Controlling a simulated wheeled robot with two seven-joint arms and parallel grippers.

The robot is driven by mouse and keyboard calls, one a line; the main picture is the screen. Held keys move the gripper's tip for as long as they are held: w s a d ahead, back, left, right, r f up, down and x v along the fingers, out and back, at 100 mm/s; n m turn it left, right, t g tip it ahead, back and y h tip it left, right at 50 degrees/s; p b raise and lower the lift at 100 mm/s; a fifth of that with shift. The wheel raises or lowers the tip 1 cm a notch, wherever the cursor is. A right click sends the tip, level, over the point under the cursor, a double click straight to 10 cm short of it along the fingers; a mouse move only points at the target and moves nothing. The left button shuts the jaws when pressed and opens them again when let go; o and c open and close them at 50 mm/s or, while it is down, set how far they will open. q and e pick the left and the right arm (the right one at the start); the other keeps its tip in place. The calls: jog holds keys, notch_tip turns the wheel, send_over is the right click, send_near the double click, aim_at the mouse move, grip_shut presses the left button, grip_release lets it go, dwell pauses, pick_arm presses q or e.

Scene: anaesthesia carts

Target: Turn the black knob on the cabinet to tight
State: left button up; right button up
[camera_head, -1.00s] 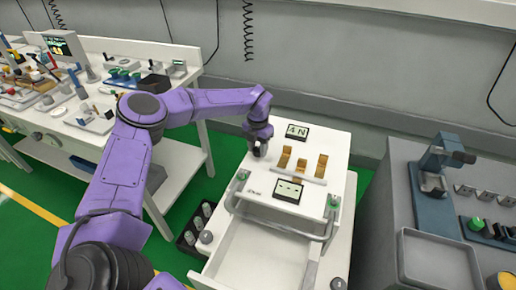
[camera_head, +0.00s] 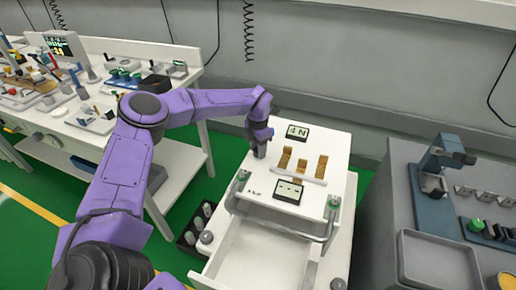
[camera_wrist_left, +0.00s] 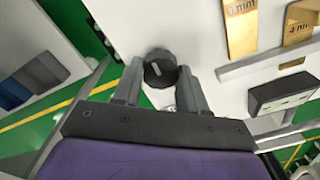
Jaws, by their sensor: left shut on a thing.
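The black knob (camera_wrist_left: 160,70) shows in the left wrist view, a round dark cap with a pale mark line, on the white top of the cabinet (camera_wrist_left: 200,25). My left gripper (camera_wrist_left: 158,84) has one finger on each side of it and is shut on it. In the head view my left gripper (camera_head: 260,146) reaches down to the left part of the cabinet top (camera_head: 322,142) and hides the knob there. My right gripper is out of view.
Brass strips (camera_head: 300,168) stand on a white rail beside the gripper. Two small display boxes, one reading "4 N" (camera_head: 297,132), sit on the cabinet top. The drawer (camera_head: 265,255) below is open. A cluttered white workbench (camera_head: 120,100) stands left, a grey cart (camera_head: 440,215) right.

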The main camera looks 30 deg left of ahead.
pick_arm(q)
jog(key=shift+r, duration=0.1)
jog(key=o, duration=1.1)
jog(key=shift+c, duration=0.2)
jog(key=shift+r, duration=0.1)
notch_tip(320, 180, up, 10)
jog(key=shift+r+b, duration=0.2)
jog(key=shift+b, duration=0.25)
